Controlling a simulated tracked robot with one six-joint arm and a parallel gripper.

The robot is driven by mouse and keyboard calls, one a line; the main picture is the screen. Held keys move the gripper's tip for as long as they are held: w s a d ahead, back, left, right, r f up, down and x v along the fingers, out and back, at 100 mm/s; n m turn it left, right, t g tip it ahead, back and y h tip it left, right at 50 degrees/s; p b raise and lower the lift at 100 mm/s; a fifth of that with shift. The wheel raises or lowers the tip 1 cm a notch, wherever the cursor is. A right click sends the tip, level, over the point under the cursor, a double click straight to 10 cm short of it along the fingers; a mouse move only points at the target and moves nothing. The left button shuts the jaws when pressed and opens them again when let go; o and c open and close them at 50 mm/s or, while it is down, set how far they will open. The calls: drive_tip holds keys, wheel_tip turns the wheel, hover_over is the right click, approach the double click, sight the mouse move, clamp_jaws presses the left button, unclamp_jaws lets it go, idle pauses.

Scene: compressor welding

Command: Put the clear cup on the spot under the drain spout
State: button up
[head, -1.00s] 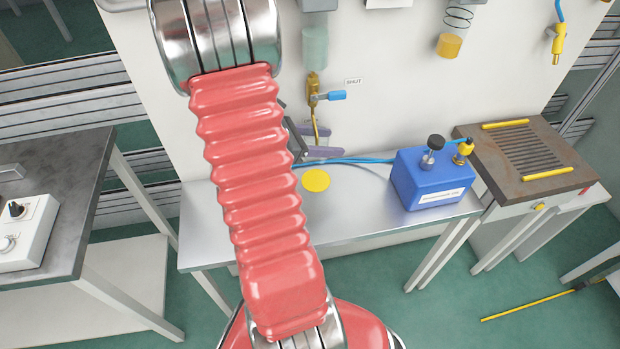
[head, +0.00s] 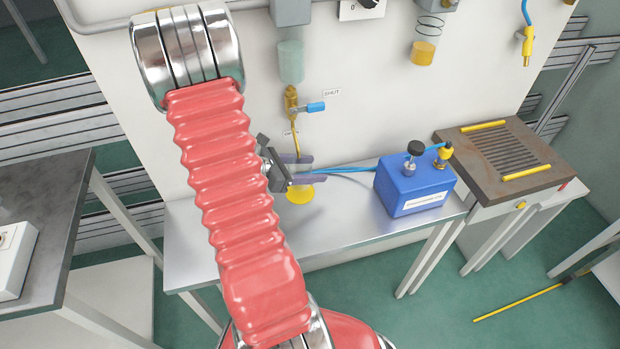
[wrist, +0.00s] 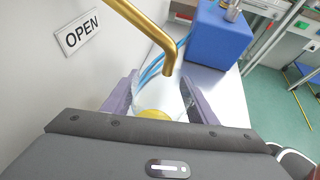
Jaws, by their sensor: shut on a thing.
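My gripper (head: 308,180), with purple fingers, is shut on the clear cup (wrist: 170,98). In the head view the clear cup (head: 298,167) looks upright between the fingers. The round yellow spot (head: 300,195) lies on the metal bench, just below the cup in the picture. In the wrist view the yellow spot (wrist: 155,114) shows through the cup. The brass drain spout (head: 296,143) hangs down from its valve on the wall. Its tip (wrist: 168,73) appears over the cup's mouth in the wrist view. I cannot tell whether the cup touches the bench.
A blue box (head: 415,187) with hoses stands to the right on the bench (head: 240,250). The blue valve handle (head: 316,107) is by the SHUT label. An OPEN label (wrist: 82,32) is on the wall. The bench's front is clear.

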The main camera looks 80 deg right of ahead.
drive_tip(key=shift+f, duration=2.05)
drive_tip(key=o, duration=1.1)
drive_tip(key=shift+f, duration=0.1)
drive_tip(key=shift+c, duration=0.2)
drive_tip(key=v, duration=1.2)
drive_tip(key=shift+a, duration=0.1)
